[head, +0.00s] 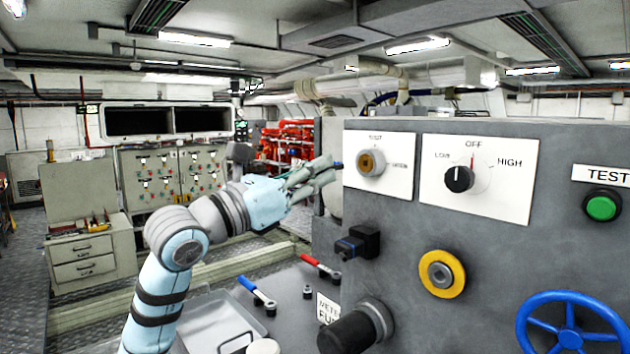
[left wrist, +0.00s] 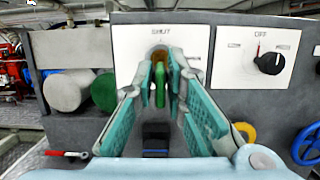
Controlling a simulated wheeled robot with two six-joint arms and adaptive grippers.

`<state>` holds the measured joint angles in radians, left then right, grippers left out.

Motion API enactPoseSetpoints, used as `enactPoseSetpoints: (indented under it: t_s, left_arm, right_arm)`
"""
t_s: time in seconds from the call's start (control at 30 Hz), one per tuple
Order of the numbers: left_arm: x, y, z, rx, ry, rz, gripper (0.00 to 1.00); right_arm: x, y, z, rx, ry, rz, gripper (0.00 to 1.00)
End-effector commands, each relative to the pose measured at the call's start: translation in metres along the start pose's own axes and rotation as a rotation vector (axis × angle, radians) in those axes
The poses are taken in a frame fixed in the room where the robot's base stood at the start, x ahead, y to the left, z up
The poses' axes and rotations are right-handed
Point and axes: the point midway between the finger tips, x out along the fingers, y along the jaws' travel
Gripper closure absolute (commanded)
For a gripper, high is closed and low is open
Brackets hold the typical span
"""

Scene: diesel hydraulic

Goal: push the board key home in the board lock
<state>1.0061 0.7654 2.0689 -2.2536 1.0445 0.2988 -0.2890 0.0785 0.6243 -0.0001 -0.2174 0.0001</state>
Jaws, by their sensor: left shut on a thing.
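The board lock (head: 372,163) is a brass ring on a white plate at the panel's upper left. In the left wrist view the lock (left wrist: 160,54) shows just beyond my fingertips. My left gripper (head: 328,172) is at the left of this plate and points toward the panel. Its fingers are closed on the board key (left wrist: 160,86), a green piece between the pads in the left wrist view. In the head view the fingertips look apart from the lock. The key's tip is mostly hidden, so I cannot tell how it meets the lock. My right gripper is not in view.
A rotary switch (head: 459,179) sits right of the lock. A black fitting (head: 357,243), a yellow ring (head: 442,273) and a blue handwheel (head: 570,325) project from the panel below. Red (head: 320,266) and blue (head: 256,291) levers lie lower left.

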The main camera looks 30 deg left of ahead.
Motion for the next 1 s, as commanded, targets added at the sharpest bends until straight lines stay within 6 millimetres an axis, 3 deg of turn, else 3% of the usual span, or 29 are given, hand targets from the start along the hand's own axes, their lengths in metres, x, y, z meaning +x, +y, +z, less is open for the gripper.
enactPoseSetpoints:
  t_s: [0.33, 0.7, 1.0]
  left_arm:
    - [-0.002, 0.001, -0.003, 0.002, 0.003, -0.009, 1.00]
    - [0.039, 0.001, -0.008, -0.001, 0.005, -0.011, 1.00]
    - [0.049, 0.001, -0.015, 0.003, 0.004, -0.010, 1.00]
  right_arm:
    - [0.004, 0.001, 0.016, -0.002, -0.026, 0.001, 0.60]
    - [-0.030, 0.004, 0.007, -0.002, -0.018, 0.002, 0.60]
    - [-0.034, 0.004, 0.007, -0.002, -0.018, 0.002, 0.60]
